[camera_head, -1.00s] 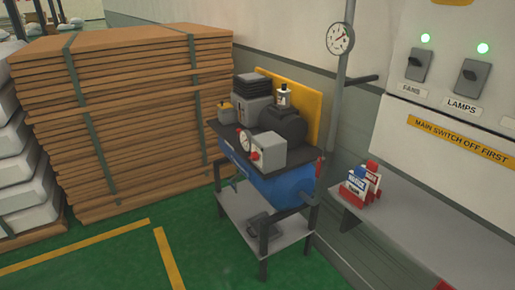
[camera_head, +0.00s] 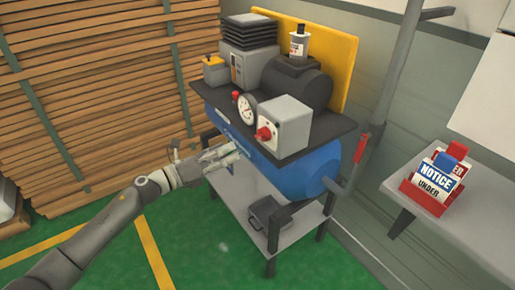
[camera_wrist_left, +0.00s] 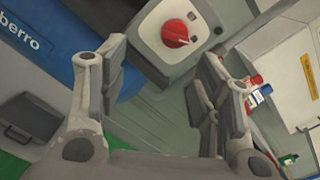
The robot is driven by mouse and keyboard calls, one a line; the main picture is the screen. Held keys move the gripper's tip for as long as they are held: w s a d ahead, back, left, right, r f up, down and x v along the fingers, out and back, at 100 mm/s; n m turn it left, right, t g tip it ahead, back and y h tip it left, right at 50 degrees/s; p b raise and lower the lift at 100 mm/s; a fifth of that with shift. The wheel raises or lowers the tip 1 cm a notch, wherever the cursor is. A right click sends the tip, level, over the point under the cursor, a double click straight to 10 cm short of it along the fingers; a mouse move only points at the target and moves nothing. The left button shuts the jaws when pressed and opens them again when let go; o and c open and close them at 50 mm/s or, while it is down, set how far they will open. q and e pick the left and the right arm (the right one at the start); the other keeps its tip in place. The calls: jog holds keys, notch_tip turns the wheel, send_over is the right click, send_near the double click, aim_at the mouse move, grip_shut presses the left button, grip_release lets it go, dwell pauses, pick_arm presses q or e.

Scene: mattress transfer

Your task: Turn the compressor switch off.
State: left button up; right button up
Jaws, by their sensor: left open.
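The compressor has a blue tank (camera_head: 290,175) and a dark top plate, and stands on a grey stand. On its top sits a grey switch box (camera_head: 288,125) with a red rotary knob (camera_head: 264,133). In the left wrist view the red knob (camera_wrist_left: 176,33) shows close up on its pale box, ahead of the fingers and between them. My left gripper (camera_head: 225,155) is in front of the tank, below and left of the knob, apart from it. Its fingers (camera_wrist_left: 160,90) are spread and empty. My right gripper is not seen.
A pressure gauge (camera_head: 246,108) stands just left of the switch box. A grey pipe (camera_head: 390,90) rises right of the compressor. A shelf (camera_head: 470,190) at right holds notice signs (camera_head: 436,180). Stacked brown boards (camera_head: 100,90) fill the left. Green floor is clear in front.

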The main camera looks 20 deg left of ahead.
aim_at(258, 137)
pick_arm(q)
jog(key=shift+m, duration=0.7)
jog(key=x, duration=0.3)
jog(key=r+p+x, duration=0.1)
jog(key=x, duration=0.2)
jog(key=d+p+x, duration=0.1)
jog(key=x, duration=0.3)
jog(key=shift+s+r, duration=0.25)
jog(key=shift+s, duration=0.2)
jog(key=shift+w+d, duration=0.3)
jog(key=shift+w, duration=0.05)
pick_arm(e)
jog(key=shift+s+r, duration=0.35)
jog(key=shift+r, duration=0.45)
pick_arm(q)
jog(key=c, duration=1)
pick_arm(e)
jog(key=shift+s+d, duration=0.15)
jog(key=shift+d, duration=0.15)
